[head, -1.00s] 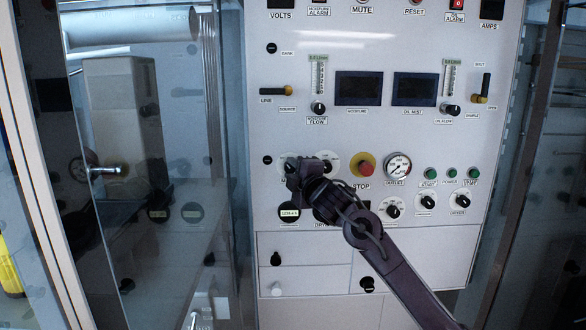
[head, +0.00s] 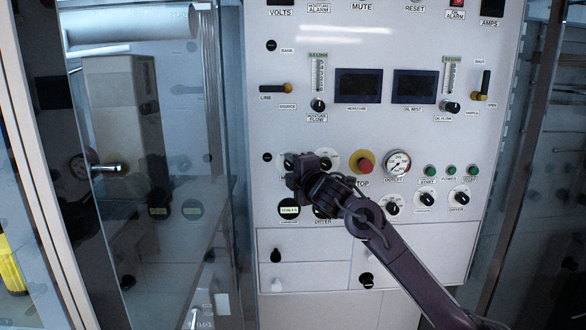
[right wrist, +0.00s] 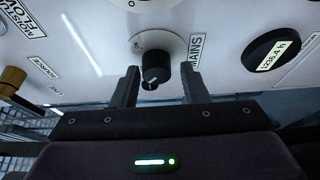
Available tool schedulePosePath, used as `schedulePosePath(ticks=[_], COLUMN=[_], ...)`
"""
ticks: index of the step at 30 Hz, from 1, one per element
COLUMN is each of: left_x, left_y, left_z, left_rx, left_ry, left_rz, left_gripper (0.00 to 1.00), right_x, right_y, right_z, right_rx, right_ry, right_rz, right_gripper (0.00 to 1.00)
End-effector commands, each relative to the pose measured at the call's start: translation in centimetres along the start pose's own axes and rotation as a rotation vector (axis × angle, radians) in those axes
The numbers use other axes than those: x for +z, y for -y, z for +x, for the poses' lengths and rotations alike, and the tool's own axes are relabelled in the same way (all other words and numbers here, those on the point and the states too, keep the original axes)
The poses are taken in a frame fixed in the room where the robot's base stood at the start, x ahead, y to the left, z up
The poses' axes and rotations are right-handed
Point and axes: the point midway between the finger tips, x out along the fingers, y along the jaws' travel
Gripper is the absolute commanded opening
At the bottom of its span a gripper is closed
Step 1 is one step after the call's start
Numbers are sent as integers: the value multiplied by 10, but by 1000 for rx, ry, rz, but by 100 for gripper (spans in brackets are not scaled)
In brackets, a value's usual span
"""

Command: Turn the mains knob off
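The mains knob (right wrist: 155,68) is a black knob on a pale round plate beside the MAINS label in the right wrist view. A white mark shows near its lower edge. My right gripper (right wrist: 160,80) is open, one finger on each side of the knob, with a visible gap to each finger. In the head view my right gripper (head: 300,180) is at the panel's lower left and hides most of the knob; only part of its pale plate (head: 287,160) shows. My left gripper is not in view.
A red stop button (head: 365,165) on a yellow ring and a pressure gauge (head: 397,163) sit to the right of the gripper. A black hour counter (head: 289,210) is just below it. A glass door (head: 150,200) stands left of the panel.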

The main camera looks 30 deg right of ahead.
Motion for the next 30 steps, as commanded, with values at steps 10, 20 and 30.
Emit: schedulePosePath(ticks=[10,20,30], left_x=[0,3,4], left_y=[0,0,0], left_z=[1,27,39], left_rx=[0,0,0], left_ry=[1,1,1], left_rz=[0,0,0], left_gripper=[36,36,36], right_x=[1,1,0], right_y=[-2,3,0], right_z=[-1,-44,-78], right_rx=[5,5,3], right_ry=[2,2,1], right_rz=[3,-1,1], right_gripper=[50,50,50])
